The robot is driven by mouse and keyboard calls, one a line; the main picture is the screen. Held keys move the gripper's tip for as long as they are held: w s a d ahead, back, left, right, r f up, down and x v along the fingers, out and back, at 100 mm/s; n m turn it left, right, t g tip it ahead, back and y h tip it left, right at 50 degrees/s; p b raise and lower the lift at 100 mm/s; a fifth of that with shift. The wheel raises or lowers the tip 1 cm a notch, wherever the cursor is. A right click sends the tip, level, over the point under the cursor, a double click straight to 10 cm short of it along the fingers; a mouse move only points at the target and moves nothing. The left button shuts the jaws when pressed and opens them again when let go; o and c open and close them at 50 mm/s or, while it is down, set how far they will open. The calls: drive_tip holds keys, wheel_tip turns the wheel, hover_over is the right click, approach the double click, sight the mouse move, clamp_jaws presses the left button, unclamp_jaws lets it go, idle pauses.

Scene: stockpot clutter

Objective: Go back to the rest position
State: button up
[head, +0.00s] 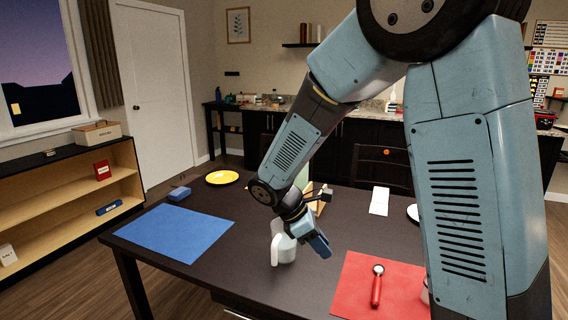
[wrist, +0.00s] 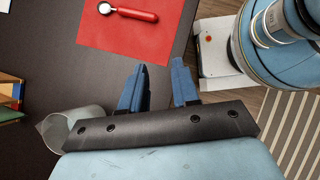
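My gripper (head: 318,246) is above the dark table, just right of and close to a pale translucent jug (head: 284,250); I cannot tell from the head view if they touch. In the wrist view the two blue fingers of my gripper (wrist: 160,82) stand apart with nothing between them. The jug (wrist: 72,124) shows there at the lower left, outside the fingers and partly hidden by the gripper body. My arm bends down from the upper right of the head view and hides part of the table.
On the table (head: 205,262) lie a blue mat (head: 175,232), a blue block (head: 179,194), a yellow plate (head: 222,177), a red mat (head: 360,300) with a red-handled tool (head: 377,287), and a white sheet (head: 379,201). A shelf (head: 70,190) stands left. A chair (head: 385,165) stands behind.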

drive_tip(key=s+d+r+m+t+y, duration=0.5)
drive_tip(key=s+d+r+m+y, duration=0.2)
drive_tip(key=s+d+r+m, duration=0.7)
drive_tip(key=shift+s+d+r+m+t, duration=0.3)
drive_tip(key=shift+s+r+m, duration=1.25)
drive_tip(key=shift+m, duration=0.65)
drive_tip(key=shift+w+r, duration=0.15)
drive_tip(key=shift+w, duration=0.05)
